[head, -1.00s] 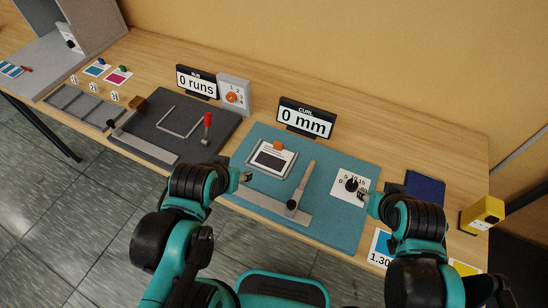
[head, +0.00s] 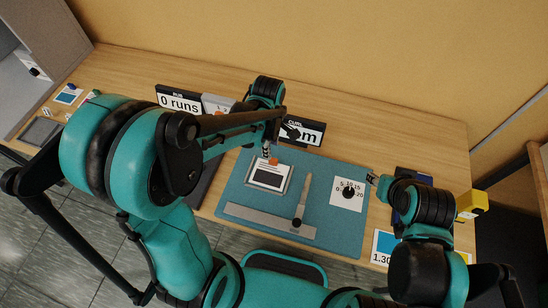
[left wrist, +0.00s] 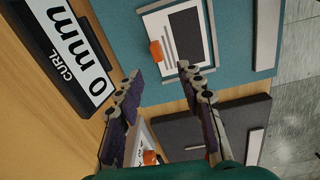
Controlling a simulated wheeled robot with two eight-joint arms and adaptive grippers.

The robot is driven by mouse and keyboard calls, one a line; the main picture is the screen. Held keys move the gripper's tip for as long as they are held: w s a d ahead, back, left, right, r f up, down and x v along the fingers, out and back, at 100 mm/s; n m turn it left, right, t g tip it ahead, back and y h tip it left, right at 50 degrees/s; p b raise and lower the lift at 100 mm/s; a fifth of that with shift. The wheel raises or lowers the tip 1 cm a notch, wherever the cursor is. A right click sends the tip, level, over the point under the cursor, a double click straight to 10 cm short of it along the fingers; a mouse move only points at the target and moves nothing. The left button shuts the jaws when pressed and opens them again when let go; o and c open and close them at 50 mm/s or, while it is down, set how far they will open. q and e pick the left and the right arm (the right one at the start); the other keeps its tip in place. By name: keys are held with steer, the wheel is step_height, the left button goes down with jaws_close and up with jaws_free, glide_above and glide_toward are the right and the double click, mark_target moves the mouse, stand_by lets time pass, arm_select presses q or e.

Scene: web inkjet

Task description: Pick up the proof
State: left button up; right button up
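The proof (head: 268,178) seems to be the white card with a dark rectangle and text lines, lying in a grey frame on the teal mat (head: 335,225). It has an orange block (head: 273,161) at its far edge. In the left wrist view the card (left wrist: 190,38) and orange block (left wrist: 156,51) lie just beyond my fingertips. My left gripper (head: 267,149) is above the card's far edge; the wrist view shows it (left wrist: 160,74) open, with nothing between its fingers. My right gripper (head: 373,179) is at the mat's right edge, too small to read.
A grey ruler-like bar (head: 270,220) and a tan strip with a black knob (head: 303,200) lie on the mat. A numbered dial card (head: 348,202) is at right. The curl display (head: 310,135) stands behind, partly hidden by my arm. A yellow block (head: 472,203) is at far right.

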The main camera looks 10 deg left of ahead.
mark_target(273, 159)
arm_select(q)
steer(key=shift+w+d+f+n, duration=0.2)
steer(key=shift+w+f+n, duration=0.1)
steer(key=shift+w, duration=0.05)
steer(key=shift+w+f, duration=0.1)
steer(key=shift+f, duration=0.15)
step_height(273, 159, down, 8)
steer(key=shift+d+r+b, duration=0.1)
steer(key=shift+r+b, duration=0.1)
steer(key=shift+b, duration=0.9)
jaws_close()
